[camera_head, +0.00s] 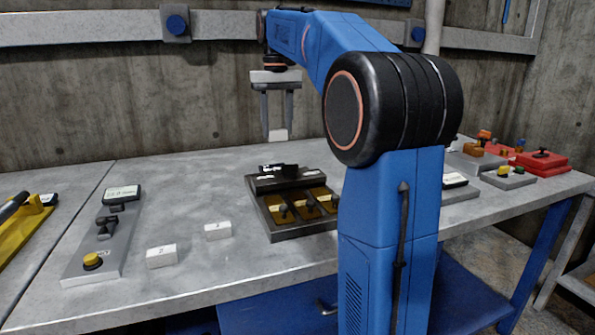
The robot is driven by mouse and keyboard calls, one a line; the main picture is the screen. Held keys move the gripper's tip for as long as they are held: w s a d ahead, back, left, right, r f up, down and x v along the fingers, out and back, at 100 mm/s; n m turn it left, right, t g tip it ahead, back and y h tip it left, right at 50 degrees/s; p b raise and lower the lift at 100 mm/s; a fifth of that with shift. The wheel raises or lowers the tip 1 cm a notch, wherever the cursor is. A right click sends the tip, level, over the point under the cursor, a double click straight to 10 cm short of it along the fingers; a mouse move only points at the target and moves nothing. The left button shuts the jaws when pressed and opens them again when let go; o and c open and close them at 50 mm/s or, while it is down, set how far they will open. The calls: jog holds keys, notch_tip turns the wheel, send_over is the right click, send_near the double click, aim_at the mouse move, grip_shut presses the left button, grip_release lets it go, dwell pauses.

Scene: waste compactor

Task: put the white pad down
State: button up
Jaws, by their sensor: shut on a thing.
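My gripper (278,113) hangs pointing down over the back of the grey table (190,205). Its two fingers are shut on a small white pad (278,135), which shows at the fingertips, above the tabletop. Two more white pads lie on the table: one at the front left (161,256) and one just right of it (218,230). My blue arm comes in from the right and hides part of the table.
A dark tray (292,228) with yellow-brown compartments sits right of the loose pads. A grey panel (105,240) with a yellow button and small display stands left. Grey and red devices (541,162) are at the right. The table behind the loose pads is clear.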

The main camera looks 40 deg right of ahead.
jog(key=shift+d+f, duration=0.1)
jog(key=shift+d, duration=0.25)
jog(key=f, duration=0.5)
jog(key=shift+d+f, duration=0.15)
jog(key=shift+d, duration=0.05)
jog(key=shift+f, duration=2.2)
jog(key=shift+a+f, duration=0.1)
jog(key=shift+f, duration=0.45)
jog(key=o, duration=1)
jog(key=shift+o, duration=0.2)
notch_tip(320, 180, up, 13)
jog(key=shift+r, duration=0.1)
